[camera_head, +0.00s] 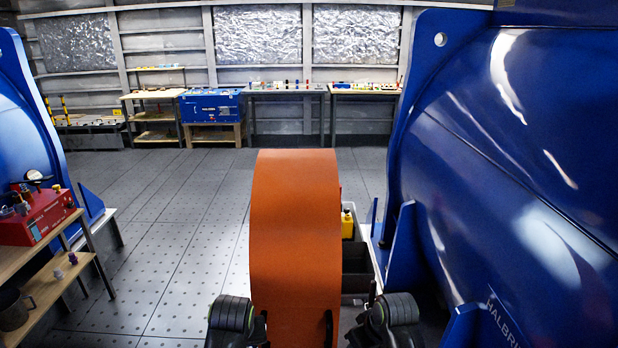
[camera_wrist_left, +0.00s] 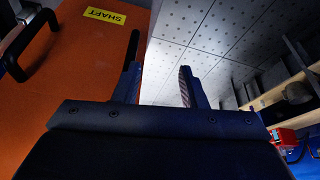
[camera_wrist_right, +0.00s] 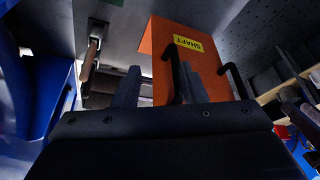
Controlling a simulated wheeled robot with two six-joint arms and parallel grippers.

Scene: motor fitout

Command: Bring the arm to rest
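A tall orange cover (camera_head: 295,215) stands upright in the middle of the head view, directly in front of me. Both wrist views show its yellow SHAFT label (camera_wrist_left: 104,16) and black handles (camera_wrist_right: 234,78). My left gripper (camera_wrist_left: 160,85) is open and empty, its fingers apart beside the cover; one finger overlaps a black handle in the picture, and I cannot tell whether they touch. My right gripper (camera_wrist_right: 158,88) is also open, with no object held between its fingers; one finger overlaps a handle in its view. In the head view, both sets of fingertips are hidden.
A large blue housing (camera_head: 540,150) fills the right side, close to my right arm. Another blue housing (camera_head: 20,120) and a wooden cart with a red box (camera_head: 35,215) stand left. A grey bin with a yellow bottle (camera_head: 347,223) sits behind the cover. Floor at centre left is clear.

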